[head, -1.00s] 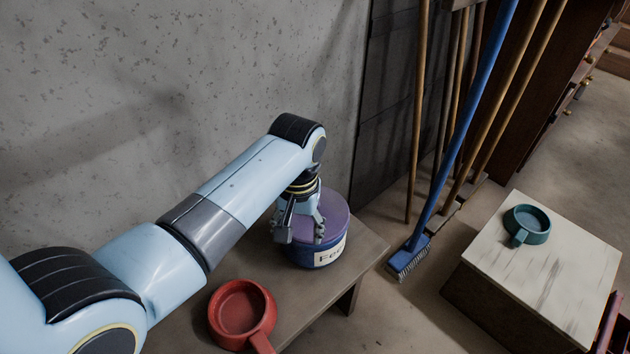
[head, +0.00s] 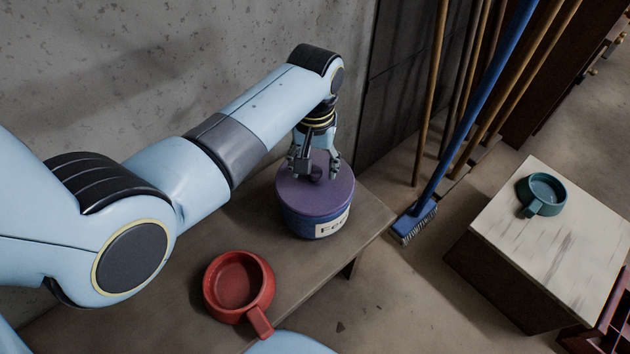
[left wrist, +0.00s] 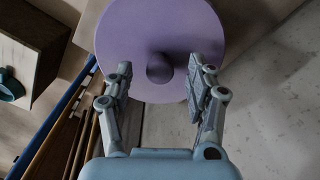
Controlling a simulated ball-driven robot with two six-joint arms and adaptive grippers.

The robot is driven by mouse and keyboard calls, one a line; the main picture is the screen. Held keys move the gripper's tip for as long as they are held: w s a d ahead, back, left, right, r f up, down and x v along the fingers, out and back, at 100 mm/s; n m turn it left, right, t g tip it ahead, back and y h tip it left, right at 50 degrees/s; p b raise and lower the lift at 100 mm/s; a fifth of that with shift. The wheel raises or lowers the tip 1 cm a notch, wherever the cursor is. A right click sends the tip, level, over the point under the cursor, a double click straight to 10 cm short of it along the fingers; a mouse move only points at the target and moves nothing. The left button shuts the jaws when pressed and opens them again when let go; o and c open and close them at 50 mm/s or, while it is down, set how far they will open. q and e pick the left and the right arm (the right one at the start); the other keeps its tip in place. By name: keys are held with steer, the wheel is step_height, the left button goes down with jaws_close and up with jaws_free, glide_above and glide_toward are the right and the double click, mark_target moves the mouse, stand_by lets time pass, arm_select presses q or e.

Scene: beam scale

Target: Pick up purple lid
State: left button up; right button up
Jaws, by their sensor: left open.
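The purple lid (head: 300,192) sits on a blue round tub with a pale label (head: 333,226) on the low brown table. A small round knob (left wrist: 159,68) stands at the middle of the purple lid in the left wrist view. My left gripper (head: 317,172) is directly above the lid, pointing down, with its fingers spread. In the left wrist view the left gripper's two fingers (left wrist: 160,82) are open, one on each side of the knob and apart from it. My right gripper is not in view.
A red handled dish (head: 236,282) sits on the low table (head: 312,280) in front of the tub. A teal handled dish (head: 546,190) sits on a pale box (head: 500,215) at the right. Brooms, including a blue one (head: 470,115), lean behind the tub near the wall.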

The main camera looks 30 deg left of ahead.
arm_select(q)
step_height(320, 180, down, 3)
steer(key=shift+r+b, duration=0.2)
steer(key=shift+b, duration=0.1)
steer(key=shift+r, duration=0.1)
jaws_close()
